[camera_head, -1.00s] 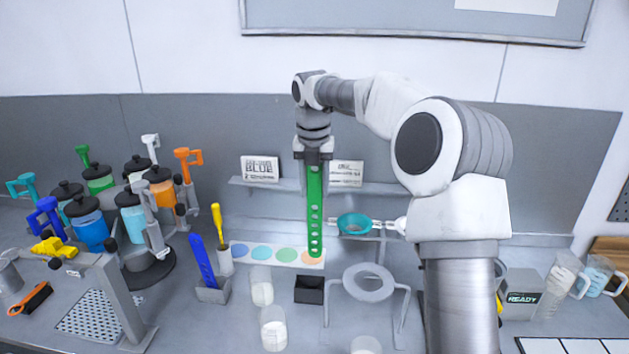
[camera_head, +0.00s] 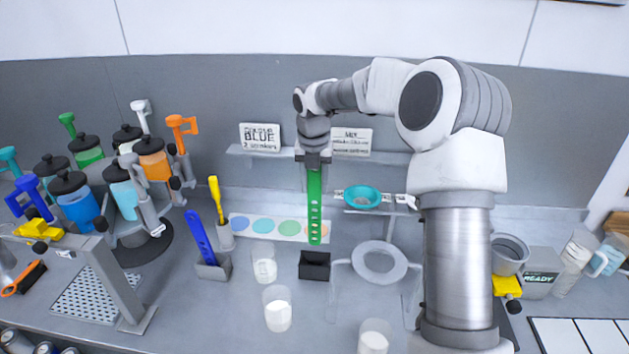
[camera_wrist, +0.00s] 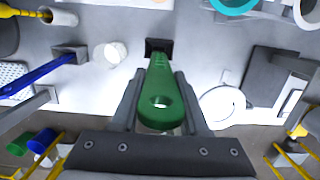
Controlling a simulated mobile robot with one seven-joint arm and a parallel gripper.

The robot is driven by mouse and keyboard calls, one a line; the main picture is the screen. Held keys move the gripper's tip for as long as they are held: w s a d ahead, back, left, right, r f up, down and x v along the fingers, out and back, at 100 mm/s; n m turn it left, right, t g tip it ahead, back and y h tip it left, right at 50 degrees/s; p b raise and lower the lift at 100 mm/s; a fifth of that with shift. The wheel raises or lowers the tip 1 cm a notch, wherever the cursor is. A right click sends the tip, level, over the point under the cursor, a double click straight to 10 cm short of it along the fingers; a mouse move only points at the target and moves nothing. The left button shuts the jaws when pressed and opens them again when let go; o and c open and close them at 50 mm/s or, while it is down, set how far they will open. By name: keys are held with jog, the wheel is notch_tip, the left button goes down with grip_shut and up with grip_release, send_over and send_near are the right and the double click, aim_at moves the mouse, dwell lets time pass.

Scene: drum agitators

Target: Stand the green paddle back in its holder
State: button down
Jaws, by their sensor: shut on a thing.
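The green paddle (camera_head: 314,208) hangs upright from my gripper (camera_head: 314,158), a long strip with a row of holes. My gripper is shut on its top end, and the wrist view shows the paddle (camera_wrist: 160,100) between the two fingers (camera_wrist: 160,115). The black holder (camera_head: 314,266) stands on the bench just below the paddle's lower end. In the head view a small gap shows between the paddle tip and the holder. In the wrist view the holder (camera_wrist: 158,45) shows at the paddle's far end; I cannot tell the exact alignment there.
A blue paddle (camera_head: 200,238) stands in a grey holder at left. Clear cups (camera_head: 277,310) with white contents stand in front, and a ring stand (camera_head: 378,264) is close at right. A strip with coloured circles (camera_head: 240,226) lies behind. The jar carousel (camera_head: 145,240) is farther left.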

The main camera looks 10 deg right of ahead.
jog(key=b, duration=0.4)
send_over(315, 227)
jog(key=shift+w+f, duration=0.2)
jog(key=shift+f, duration=2.25)
jog(key=shift+f+b, duration=1.15)
jog(key=shift+f, duration=1.75)
jog(key=shift+c, duration=1.6)
grip_release()
notch_tip(315, 227, up, 17)
jog(key=s, duration=0.2)
jog(key=shift+a+r, duration=0.15)
jog(key=shift+a, duration=0.25)
jog(key=shift+s, duration=0.15)
